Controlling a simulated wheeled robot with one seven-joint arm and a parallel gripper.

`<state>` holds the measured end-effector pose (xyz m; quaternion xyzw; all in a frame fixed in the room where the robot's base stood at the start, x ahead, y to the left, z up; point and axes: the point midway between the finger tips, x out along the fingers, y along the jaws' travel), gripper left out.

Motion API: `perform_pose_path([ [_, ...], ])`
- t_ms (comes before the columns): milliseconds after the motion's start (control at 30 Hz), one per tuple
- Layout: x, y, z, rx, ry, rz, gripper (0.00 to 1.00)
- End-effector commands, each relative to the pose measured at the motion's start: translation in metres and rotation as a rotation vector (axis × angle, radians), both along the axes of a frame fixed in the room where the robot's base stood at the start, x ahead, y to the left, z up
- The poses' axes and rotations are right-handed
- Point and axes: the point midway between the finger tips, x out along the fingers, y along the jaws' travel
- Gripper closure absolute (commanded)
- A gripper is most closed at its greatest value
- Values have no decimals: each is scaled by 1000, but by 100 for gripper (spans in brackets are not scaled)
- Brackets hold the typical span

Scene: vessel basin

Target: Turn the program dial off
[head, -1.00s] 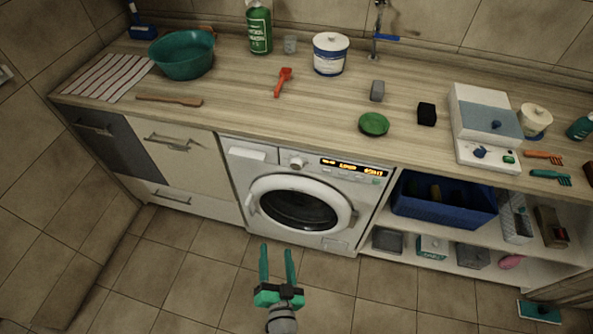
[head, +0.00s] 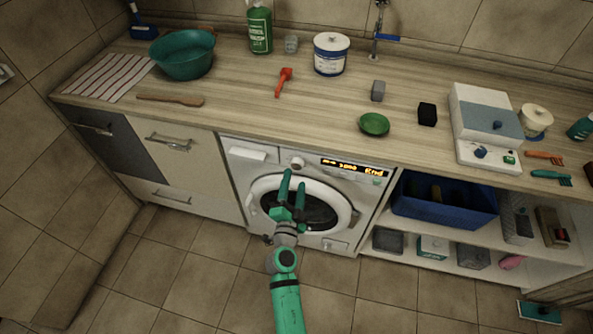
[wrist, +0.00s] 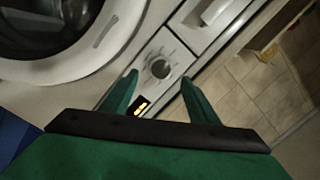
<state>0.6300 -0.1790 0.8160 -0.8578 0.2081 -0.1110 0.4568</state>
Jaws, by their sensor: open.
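The washing machine (head: 236,180) stands under the counter, its round door (head: 335,222) closed. Its program dial (head: 297,163) is a light round knob between the detergent drawer (head: 247,154) and the lit display (head: 350,167), whose right end appears to read "End". My gripper (head: 294,178) is open in front of the panel, just below the dial. In the wrist view the dial (wrist: 160,67) shows between and beyond the fingertips of my gripper (wrist: 158,78). The fingers appear apart from it. The dial's pointer position is too small to tell.
The counter (head: 220,100) above holds a teal basin (head: 182,58), a green dish (head: 374,123) and a white appliance (head: 487,120). Open shelves with a blue crate (head: 440,208) stand to the right. Cabinet handles (head: 167,143) stick out at left.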

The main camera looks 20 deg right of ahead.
Motion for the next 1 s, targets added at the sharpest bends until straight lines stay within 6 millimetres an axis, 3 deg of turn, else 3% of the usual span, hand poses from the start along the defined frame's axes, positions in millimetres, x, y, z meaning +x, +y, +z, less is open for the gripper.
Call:
perform_pose_path([
  [300,40,-20,0,0,-1,1,45],
  [767,49,-25,0,0,0,1,45],
  [933,48,-25,0,0,0,1,86],
  [1000,48,-25,0,0,0,1,86],
])
